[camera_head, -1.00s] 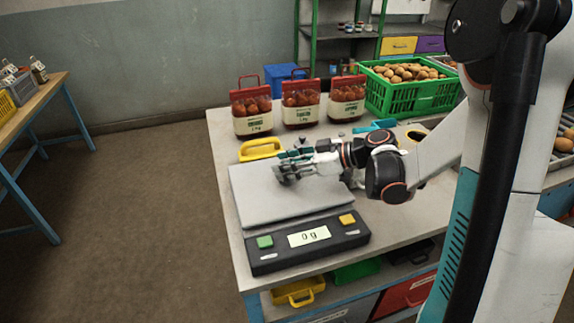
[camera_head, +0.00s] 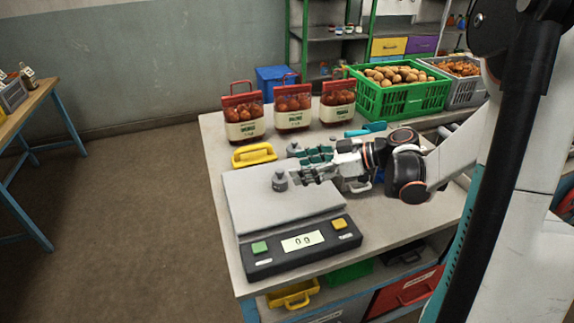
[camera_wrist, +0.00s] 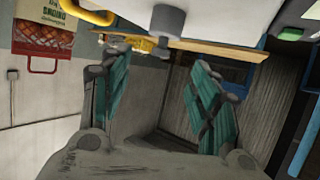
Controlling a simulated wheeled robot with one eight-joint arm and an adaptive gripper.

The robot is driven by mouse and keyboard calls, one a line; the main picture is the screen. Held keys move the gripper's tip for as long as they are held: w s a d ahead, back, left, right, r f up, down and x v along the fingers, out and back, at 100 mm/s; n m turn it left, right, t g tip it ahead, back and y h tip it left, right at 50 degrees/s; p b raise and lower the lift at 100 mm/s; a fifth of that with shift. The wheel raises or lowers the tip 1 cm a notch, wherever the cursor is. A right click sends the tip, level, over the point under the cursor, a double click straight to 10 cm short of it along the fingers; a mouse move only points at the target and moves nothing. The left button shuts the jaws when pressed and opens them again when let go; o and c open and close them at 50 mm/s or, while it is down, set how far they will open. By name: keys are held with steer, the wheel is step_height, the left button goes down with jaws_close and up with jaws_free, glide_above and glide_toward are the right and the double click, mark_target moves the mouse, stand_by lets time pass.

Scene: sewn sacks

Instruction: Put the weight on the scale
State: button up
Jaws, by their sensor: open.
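The small grey metal weight (camera_head: 279,181) stands upright on the pale plate of the scale (camera_head: 255,205), near the plate's middle. It also shows at the top of the tilted wrist view (camera_wrist: 168,20), against the plate (camera_wrist: 225,14). The scale's display (camera_head: 303,240) appears to read 0 g. My gripper (camera_head: 306,166) is just right of the weight, over the right part of the plate. Its green-padded fingers (camera_wrist: 162,85) are spread with nothing between them. The weight is beyond the fingertips, apart from them.
A yellow handle-like object (camera_head: 254,154) lies behind the scale. Several red-topped bags (camera_head: 243,121) stand at the table's back. A green crate of potatoes (camera_head: 400,97) is at the back right. The table's left edge runs close to the scale.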

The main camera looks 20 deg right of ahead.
steer(key=v, duration=0.4)
steer(key=shift+s+d+r+p, duration=0.2)
steer(key=shift+d+p, duration=0.1)
steer(key=shift+p, duration=0.1)
stand_by(0.9)
